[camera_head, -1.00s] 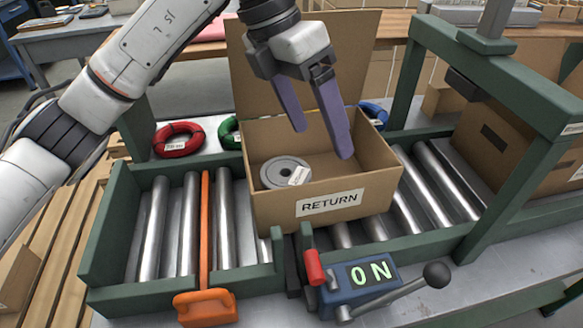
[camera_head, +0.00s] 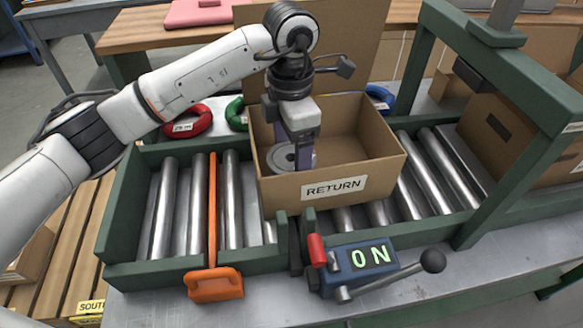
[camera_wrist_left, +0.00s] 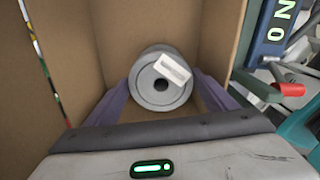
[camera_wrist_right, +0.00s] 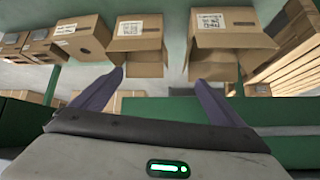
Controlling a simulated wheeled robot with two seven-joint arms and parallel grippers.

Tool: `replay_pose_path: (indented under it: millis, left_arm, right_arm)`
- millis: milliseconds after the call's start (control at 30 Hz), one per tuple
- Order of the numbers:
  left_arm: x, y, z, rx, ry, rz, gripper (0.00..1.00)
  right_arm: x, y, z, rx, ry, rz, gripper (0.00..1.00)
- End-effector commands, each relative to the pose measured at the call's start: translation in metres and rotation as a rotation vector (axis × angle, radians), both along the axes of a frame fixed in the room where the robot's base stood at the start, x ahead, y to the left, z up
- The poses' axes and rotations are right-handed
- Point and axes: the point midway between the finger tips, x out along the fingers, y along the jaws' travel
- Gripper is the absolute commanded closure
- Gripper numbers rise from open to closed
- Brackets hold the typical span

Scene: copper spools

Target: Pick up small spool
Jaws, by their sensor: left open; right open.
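The small grey spool (camera_head: 284,158) with a white label stands inside the open cardboard RETURN box (camera_head: 334,187). In the left wrist view the spool (camera_wrist_left: 158,84) lies between the two purple fingers of my left gripper (camera_wrist_left: 161,100). The fingers are apart, one at each side of it; whether they touch it I cannot tell. In the head view my left gripper (camera_head: 300,165) points down into the box and hides part of the spool. My right gripper (camera_wrist_right: 160,82) is open and empty, seen only in its own wrist view, facing shelved boxes.
The box sits on a green-framed roller conveyor (camera_head: 232,200). An orange bar (camera_head: 212,215) crosses the rollers left of it. A blue ON switch box with lever (camera_head: 362,265) is in front. Red (camera_head: 190,124) and green (camera_head: 236,114) rings lie behind. The box walls surround my left gripper.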

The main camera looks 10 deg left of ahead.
Motion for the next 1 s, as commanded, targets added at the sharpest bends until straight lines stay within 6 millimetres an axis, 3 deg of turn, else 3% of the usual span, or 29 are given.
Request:
replay_pose_path:
  millis: [300, 567, 767, 1000]
  left_arm:
    - [-0.002, -0.001, -0.042, 0.0, 0.004, 0.0, 0.22]
    - [-0.001, -0.002, -0.045, -0.001, 0.002, 0.0, 0.22]
    - [-0.001, -0.002, -0.045, -0.001, 0.002, 0.0, 0.56]
    - [-0.001, -0.002, -0.043, -0.001, 0.0, 0.0, 0.58]
  right_arm:
    - [0.001, 0.0, 0.011, 0.0, -0.002, 0.001, 0.07]
    - [0.001, 0.0, 0.011, -0.001, -0.003, 0.0, 0.07]
    - [0.001, 0.0, 0.011, -0.001, -0.003, 0.0, 0.07]
    - [0.002, 0.0, 0.011, -0.001, -0.003, 0.0, 0.07]
